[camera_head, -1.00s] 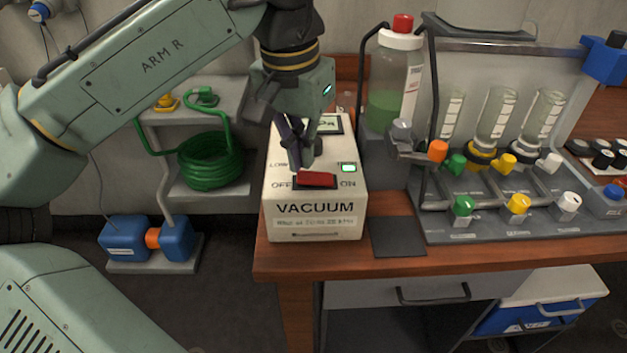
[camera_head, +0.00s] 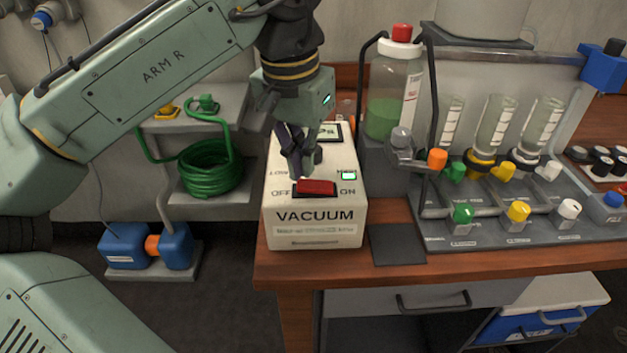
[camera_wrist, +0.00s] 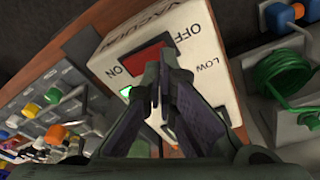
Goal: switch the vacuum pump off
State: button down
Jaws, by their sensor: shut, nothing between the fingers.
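The vacuum pump (camera_head: 314,240) is a cream box on the wooden bench. On its top is a red rocker switch (camera_head: 316,187) between the printed words OFF on the left and ON on the right. A small green light (camera_head: 348,175) glows above ON. My gripper (camera_head: 300,172) is shut and empty, its fingertips pointing down just above and behind the left part of the switch. In the wrist view the fingertips (camera_wrist: 160,68) overlap the edge of the red switch (camera_wrist: 150,58). Whether they touch it I cannot tell. The fingers partly hide the display behind.
A bottle with green liquid (camera_head: 386,105) stands right of the pump. Farther right is a manifold with several coloured valves (camera_head: 465,212). A dark pad (camera_head: 397,244) lies beside the pump. A green coiled hose (camera_head: 210,168) sits on a shelf at left.

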aim_at(304, 184)
jog(key=shift+f+b, duration=0.65)
jog(key=shift+f, duration=0.45)
dwell(0.7)
notch_tip(304, 184, up, 7)
jog(key=p, duration=0.7)
jog(key=shift+r, duration=0.1)
dwell(0.4)
